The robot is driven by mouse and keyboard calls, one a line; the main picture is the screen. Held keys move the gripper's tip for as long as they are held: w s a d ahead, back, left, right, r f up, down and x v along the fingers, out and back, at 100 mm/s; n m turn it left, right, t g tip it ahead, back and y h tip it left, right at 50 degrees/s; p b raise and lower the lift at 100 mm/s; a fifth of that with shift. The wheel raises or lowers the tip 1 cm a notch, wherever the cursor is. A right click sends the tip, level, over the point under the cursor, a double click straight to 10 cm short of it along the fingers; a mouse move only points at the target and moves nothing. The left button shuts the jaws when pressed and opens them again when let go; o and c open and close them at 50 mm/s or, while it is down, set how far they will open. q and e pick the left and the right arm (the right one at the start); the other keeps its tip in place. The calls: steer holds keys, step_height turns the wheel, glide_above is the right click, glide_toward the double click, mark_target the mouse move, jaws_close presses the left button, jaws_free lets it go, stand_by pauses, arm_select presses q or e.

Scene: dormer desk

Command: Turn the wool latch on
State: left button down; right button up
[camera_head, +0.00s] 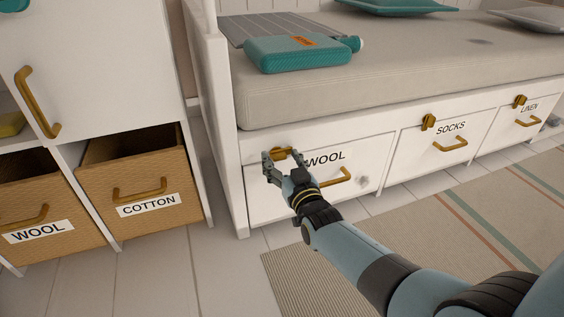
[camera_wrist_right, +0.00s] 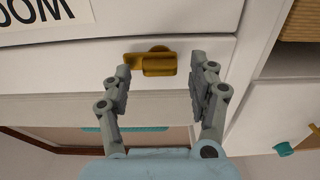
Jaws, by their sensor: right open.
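The wool latch (camera_head: 284,153) is a small brass piece at the top edge of the white bench drawer labelled WOOL (camera_head: 262,202). In the right wrist view the latch (camera_wrist_right: 157,64) has a thick body with a flat tab reaching to the left, lying roughly level. My right gripper (camera_head: 281,159) is open in front of the drawer, its fingers partly hiding the latch. In the right wrist view my right gripper (camera_wrist_right: 161,68) has one finger on each side of the latch, with gaps visible. My left gripper is not in view.
A brass handle (camera_head: 336,178) sits just right of my gripper. The SOCKS latch (camera_head: 428,122) and LINEN latch (camera_head: 520,101) are farther right. A shelf unit with wicker bins (camera_head: 143,175) stands left. A teal case (camera_head: 300,54) lies on the cushion (camera_head: 420,82).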

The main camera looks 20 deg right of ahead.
steer(key=shift+w, duration=0.1)
steer(key=c, duration=1.1)
steer(key=shift+c, duration=0.2)
